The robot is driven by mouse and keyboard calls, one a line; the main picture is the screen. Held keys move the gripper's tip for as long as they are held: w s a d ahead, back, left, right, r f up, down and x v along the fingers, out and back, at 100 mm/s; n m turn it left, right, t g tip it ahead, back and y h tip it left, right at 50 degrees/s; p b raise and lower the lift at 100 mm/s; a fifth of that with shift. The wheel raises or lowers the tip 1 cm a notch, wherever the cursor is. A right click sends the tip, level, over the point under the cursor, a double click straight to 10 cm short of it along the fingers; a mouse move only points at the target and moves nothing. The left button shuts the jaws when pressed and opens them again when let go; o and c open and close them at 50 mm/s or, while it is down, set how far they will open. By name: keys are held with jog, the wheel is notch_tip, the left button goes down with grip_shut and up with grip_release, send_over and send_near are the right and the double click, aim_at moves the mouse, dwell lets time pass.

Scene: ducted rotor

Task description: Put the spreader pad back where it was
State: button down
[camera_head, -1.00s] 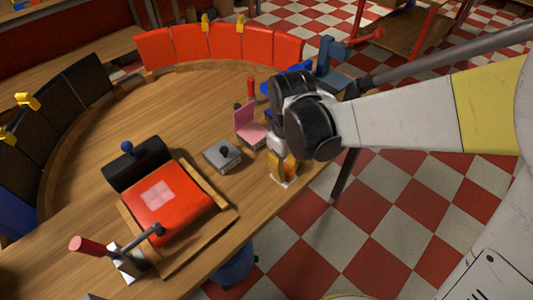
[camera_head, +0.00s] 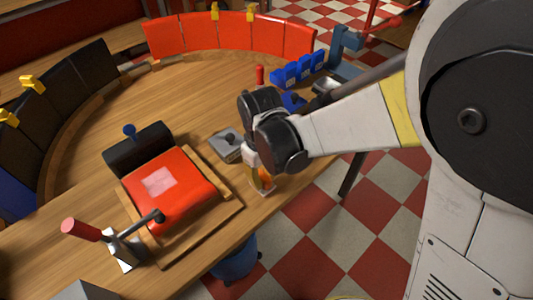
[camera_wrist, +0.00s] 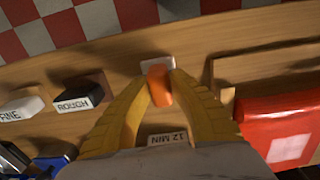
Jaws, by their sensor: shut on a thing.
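The spreader pad appears to be the small piece with an orange grip (camera_wrist: 159,86) and a pale flat base, seen in the wrist view. My gripper (camera_wrist: 160,98) has its yellow curved fingers shut on the orange grip. In the head view my gripper (camera_head: 262,178) is over the front edge of the wooden table, right of the red-covered board. The pale base shows below the fingertips. I cannot tell whether it touches the table.
The red sheet (camera_head: 172,195) with a pink square lies on a wooden board (camera_head: 228,213). A red-handled lever (camera_head: 84,230) stands front left. A grey block (camera_head: 226,145) is behind my gripper. "ROUGH" (camera_wrist: 76,101) and "FINE" (camera_wrist: 22,108) blocks lie left in the wrist view.

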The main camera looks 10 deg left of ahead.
aim_at(263, 176)
jog(key=shift+f, duration=0.2)
jog(key=c, duration=1.3)
grip_release()
notch_tip(263, 176, up, 12)
jog(key=p, duration=0.5)
jog(key=s+d+r+m+t, duration=0.1)
jog(key=d+r+m+t, duration=0.1)
jog(key=d, duration=0.6)
jog(key=s+d+r+m+t, duration=0.2)
jog(key=d+r+m, duration=0.2)
jog(key=d, duration=0.5)
jog(key=s+d+r+m+t, duration=0.2)
jog(key=d+r+m+t, duration=0.1)
jog(key=d, duration=0.5)
jog(key=shift+s+d+r+m, duration=0.15)
jog(key=shift+d+m, duration=0.05)
jog(key=shift+m, duration=0.3)
